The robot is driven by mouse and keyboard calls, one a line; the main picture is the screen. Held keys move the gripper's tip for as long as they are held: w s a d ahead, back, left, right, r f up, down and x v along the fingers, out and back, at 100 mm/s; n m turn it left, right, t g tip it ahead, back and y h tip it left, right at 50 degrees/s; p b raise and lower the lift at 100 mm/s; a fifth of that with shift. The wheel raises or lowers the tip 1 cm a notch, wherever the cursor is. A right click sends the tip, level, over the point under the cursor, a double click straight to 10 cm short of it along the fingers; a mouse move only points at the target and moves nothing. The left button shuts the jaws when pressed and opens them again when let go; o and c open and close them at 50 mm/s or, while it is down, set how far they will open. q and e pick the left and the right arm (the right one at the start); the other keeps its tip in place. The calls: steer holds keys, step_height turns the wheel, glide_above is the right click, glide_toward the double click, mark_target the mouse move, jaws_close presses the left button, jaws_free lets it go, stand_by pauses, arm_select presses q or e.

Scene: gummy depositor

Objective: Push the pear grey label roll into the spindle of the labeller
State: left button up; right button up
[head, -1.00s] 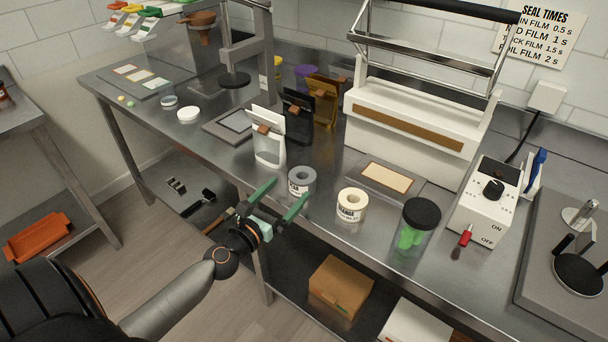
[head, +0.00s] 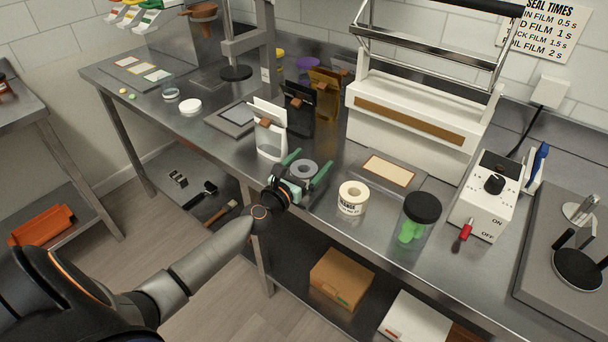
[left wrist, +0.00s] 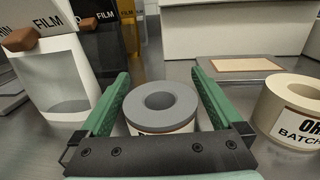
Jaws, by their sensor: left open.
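The grey label roll (head: 304,170) stands upright near the front edge of the steel bench, its hollow core facing up. In the left wrist view the roll (left wrist: 161,106) sits between my two green fingers. My left gripper (head: 312,162) is open around the roll, one finger on each side. Small gaps seem to show between fingers and roll. The gripper body hides most of the roll's printed front. A grey unit with a dark round disc and upright posts (head: 578,272) stands at the right edge; I cannot tell whether it is the labeller. My right gripper is not in view.
A cream label roll (head: 352,198) stands to the right of the grey roll, then a jar with a black lid (head: 420,218). A white pouch (head: 270,130) stands close on the left. A white sealer (head: 415,130) is behind. A control box (head: 487,195) is farther right.

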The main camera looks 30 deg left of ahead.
mark_target(310, 161)
arm_select(q)
steer(key=shift+c, duration=0.4)
steer(key=c, duration=1.1)
steer(key=shift+r, duration=0.1)
steer(key=shift+r+p, duration=0.8)
steer(key=shift+p, duration=0.05)
step_height(310, 161, up, 2)
steer(key=shift+r+p, duration=0.1)
steer(key=shift+p, duration=0.9)
steer(key=s+r, duration=0.4)
steer(key=shift+s+a+r, duration=0.15)
steer(key=shift+a, duration=0.05)
steer(key=s+r, duration=0.1)
steer(key=s, duration=0.2)
steer(key=s+r, duration=0.2)
steer(key=s, duration=0.1)
steer(key=s+r, duration=0.1)
steer(key=s, duration=0.2)
steer(key=shift+s+a+r, duration=0.35)
steer(key=shift+r, duration=0.05)
